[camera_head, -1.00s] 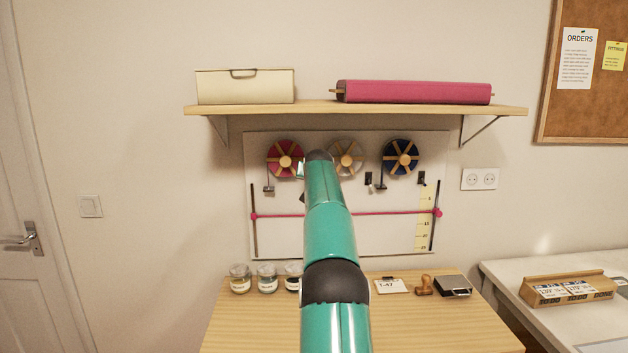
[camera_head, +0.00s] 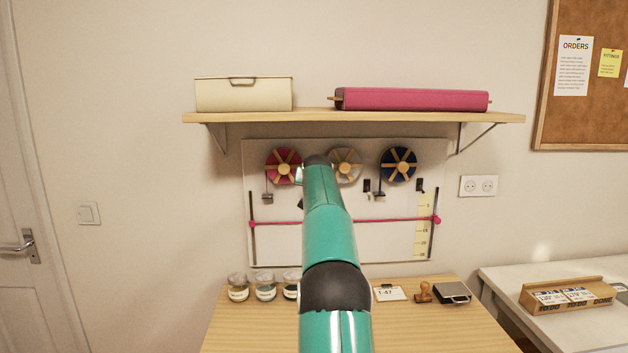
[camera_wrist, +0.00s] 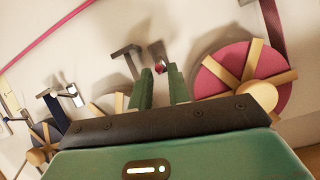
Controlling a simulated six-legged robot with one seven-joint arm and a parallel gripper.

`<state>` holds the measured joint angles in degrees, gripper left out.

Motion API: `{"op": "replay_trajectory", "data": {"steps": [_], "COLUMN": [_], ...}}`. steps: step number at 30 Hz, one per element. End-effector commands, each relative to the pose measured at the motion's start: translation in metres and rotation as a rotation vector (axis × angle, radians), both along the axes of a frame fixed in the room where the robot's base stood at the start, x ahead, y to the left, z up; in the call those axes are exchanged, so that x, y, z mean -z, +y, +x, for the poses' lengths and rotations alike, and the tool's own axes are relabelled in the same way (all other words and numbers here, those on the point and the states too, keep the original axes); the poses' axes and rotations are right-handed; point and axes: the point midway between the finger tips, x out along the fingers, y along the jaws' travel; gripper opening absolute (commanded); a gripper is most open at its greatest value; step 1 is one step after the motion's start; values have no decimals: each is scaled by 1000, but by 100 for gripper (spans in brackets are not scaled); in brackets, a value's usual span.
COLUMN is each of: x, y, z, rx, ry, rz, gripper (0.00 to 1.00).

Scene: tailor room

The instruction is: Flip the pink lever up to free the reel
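The pink reel (camera_head: 283,165) with wooden spokes hangs at the left of the wall board. It also shows at the right in the wrist view (camera_wrist: 225,68). A small pinkish-red tip (camera_wrist: 158,68), apparently the pink lever, shows beside dark brackets. My gripper (camera_wrist: 161,66) has its two green fingers apart, with the red tip in line with the gap between them. I cannot tell whether they touch it. In the head view my arm hides most of the gripper and the lever.
The grey reel (camera_head: 346,165) and blue reel (camera_head: 398,164) hang to the right. A pink bar (camera_head: 390,220) crosses the board below. A shelf (camera_head: 360,115) juts out above. Jars (camera_head: 265,287) and a stamp (camera_head: 424,292) stand on the wooden table (camera_head: 440,325).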

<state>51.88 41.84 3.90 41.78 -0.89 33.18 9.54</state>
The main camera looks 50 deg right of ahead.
Motion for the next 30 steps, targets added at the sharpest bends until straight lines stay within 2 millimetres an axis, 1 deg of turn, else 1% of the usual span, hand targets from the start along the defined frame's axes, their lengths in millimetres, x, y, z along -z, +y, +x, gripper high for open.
{"op": "replay_trajectory", "data": {"steps": [21, 25, 30], "x": [-50, -54, -55], "y": [74, 81, 83], "z": [-66, -72, -73], "rx": [-1, 0, -1], "ry": [-2, -2, 0], "rz": [-1, 0, 0], "gripper": [18, 18, 18]}}
